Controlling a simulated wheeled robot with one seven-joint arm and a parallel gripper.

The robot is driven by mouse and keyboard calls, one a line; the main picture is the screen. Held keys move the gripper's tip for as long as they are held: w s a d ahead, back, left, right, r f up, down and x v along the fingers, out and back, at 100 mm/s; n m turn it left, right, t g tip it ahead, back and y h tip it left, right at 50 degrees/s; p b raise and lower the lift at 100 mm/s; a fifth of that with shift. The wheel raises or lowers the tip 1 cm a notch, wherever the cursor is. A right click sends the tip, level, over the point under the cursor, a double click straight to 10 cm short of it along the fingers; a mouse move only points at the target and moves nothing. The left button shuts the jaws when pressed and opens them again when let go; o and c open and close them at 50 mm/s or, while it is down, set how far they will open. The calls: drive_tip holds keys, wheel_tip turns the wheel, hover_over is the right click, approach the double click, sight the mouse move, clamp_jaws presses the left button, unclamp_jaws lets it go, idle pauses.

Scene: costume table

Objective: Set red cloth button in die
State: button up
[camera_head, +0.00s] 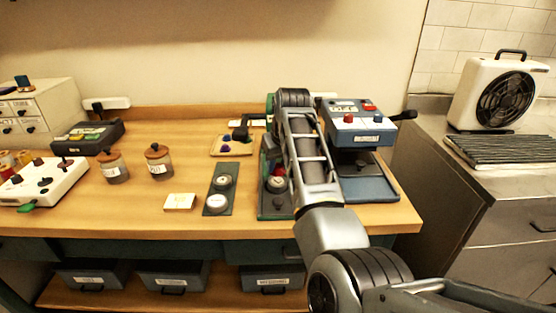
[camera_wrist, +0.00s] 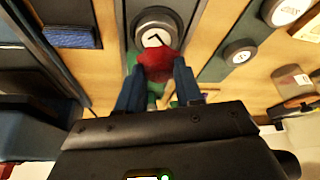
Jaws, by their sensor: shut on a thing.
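The red cloth button (camera_wrist: 158,64) is between the two dark blue fingers of my gripper (camera_wrist: 158,84) in the wrist view, and the gripper is shut on it. A round die (camera_wrist: 155,22) with a pale face and a dark mark lies right by the button's far edge. The button covers part of that face, and I cannot tell whether they touch. In the head view the red button (camera_head: 278,170) shows just above the round die (camera_head: 276,184), left of my arm. My fingers are mostly hidden there by my arm.
A green mat (camera_head: 220,172) with two round pale-topped pieces lies to the left. A blue press-like machine (camera_head: 355,132) stands close to the right of my arm. A cream card (camera_head: 180,202) and two lidded jars (camera_head: 158,165) are farther left. Bare wood lies between them.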

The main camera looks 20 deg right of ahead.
sight(279, 169)
drive_tip(key=shift+f+b, duration=0.7)
drive_tip(key=shift+f, duration=0.5)
drive_tip(key=shift+p, duration=0.65)
drive_tip(key=shift+f, duration=0.45)
idle(0.7)
drive_tip(key=o, duration=0.7)
drive_tip(key=shift+o, duration=0.2)
drive_tip(key=p+v, duration=0.3)
drive_tip(key=shift+r, duration=0.1)
drive_tip(key=v, duration=0.8)
idle(0.6)
